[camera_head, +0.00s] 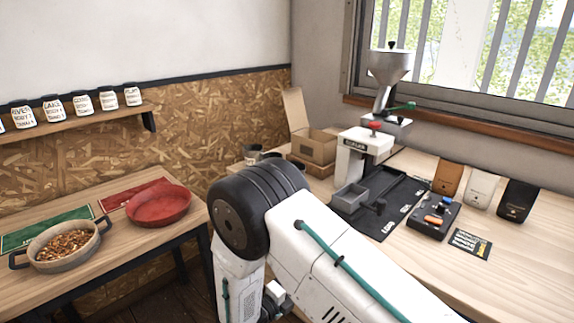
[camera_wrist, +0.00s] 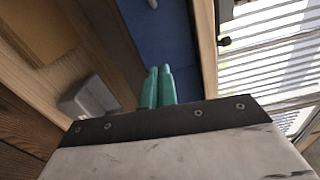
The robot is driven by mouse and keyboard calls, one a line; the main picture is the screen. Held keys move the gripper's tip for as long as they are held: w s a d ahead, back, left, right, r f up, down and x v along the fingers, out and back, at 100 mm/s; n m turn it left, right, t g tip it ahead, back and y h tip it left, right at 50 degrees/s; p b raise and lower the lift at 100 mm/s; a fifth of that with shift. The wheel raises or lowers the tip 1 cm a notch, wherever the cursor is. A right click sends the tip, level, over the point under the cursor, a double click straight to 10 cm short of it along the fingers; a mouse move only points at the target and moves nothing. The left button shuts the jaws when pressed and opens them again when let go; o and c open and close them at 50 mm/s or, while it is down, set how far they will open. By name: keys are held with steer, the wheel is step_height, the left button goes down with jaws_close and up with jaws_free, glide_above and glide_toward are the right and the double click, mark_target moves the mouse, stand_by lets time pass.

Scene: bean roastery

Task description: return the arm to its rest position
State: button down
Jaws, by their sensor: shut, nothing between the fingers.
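My arm fills the lower middle of the head view, with a white link and a dark round joint, bent downward in front of the gap between the two tables. My gripper shows in the wrist view (camera_wrist: 157,87) as two teal fingers close together, shut and empty. The fingers are apart from any object I can make out. In the head view the fingers are hidden or cut off at the bottom edge.
The left table holds a pan of beans (camera_head: 66,246) and a red bowl (camera_head: 159,204). My arm crosses before the right table.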

steer(key=s+d+r+n+g+y, duration=0.3)
steer(key=s+d+r+n+y, duration=0.1)
steer(key=s+d+r+n, duration=0.3)
steer(key=s+d+r+n+g+y, duration=0.4)
steer(key=s+d+r+n, duration=0.4)
steer(key=r, duration=0.8)
steer(key=s+d+r+n+g+y, duration=0.4)
steer(key=s+d+r+n, duration=0.3)
steer(key=s+r+n, duration=0.4)
steer(key=s+n, duration=0.2)
steer(key=s, duration=0.2)
steer(key=shift+s+d+r+y, duration=0.3)
steer(key=shift+s+r+y, duration=0.05)
steer(key=shift+r+y, duration=0.05)
steer(key=shift+s, duration=0.1)
